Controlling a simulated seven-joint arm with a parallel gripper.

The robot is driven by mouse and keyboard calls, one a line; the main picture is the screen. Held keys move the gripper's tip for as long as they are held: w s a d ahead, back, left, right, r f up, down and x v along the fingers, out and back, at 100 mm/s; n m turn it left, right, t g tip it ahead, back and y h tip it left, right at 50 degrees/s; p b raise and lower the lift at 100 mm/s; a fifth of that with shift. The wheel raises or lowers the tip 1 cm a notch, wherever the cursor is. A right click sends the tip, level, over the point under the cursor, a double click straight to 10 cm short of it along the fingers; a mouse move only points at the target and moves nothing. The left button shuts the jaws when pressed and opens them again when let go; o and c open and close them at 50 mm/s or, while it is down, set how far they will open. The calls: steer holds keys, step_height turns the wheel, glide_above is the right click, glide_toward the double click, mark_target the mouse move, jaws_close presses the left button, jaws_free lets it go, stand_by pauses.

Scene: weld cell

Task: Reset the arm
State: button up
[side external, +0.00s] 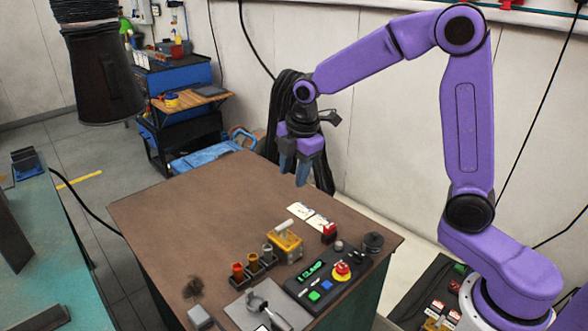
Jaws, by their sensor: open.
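My purple arm arches in from the right in the side external view. My gripper (292,172) hangs pointing down above the back part of the brown worktable (190,210). Its blue-grey fingers are open, and I see nothing between them. The gripper is well clear of the objects on the table, which sit nearer the front.
A control box (325,283) with a green display and red button sits at the table's front right. Near it are a yellow block (285,246), orange-topped cylinders (238,272), white cards (300,210) and a grey plate (240,315). A dark hood (100,80) hangs upper left. The table's back left is bare.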

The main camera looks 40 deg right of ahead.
steer(key=s+d+m+g, duration=0.1)
steer(key=s+m, duration=0.4)
steer(key=s, duration=2.6)
steer(key=shift+s+f+m+g, duration=0.15)
steer(key=shift+f+m+g, duration=0.15)
steer(key=shift+g, duration=0.2)
